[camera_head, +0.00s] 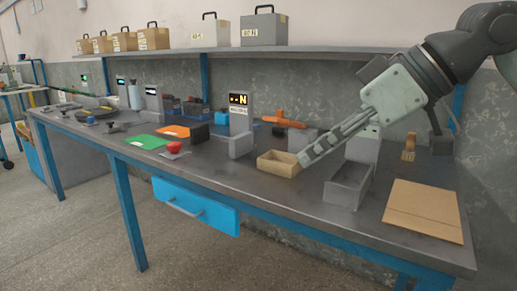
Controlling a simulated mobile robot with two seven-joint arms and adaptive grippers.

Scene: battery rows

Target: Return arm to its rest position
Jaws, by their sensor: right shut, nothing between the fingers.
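My right arm comes in from the upper right. Its gripper (304,160) points down and left, with its fingers together and nothing seen between them. The fingertips show at the right edge of a small light wooden tray (264,165) on the workbench. I cannot tell whether they touch it or hang above it. The inside of the tray that shows looks empty. My left gripper is not in view.
A grey open bin (341,195) stands right of the tray, close to the fingers. A brown board (424,211) lies at the right end. A display unit (240,108) and an orange tool (284,121) stand behind. A shelf (330,52) with boxes runs above.

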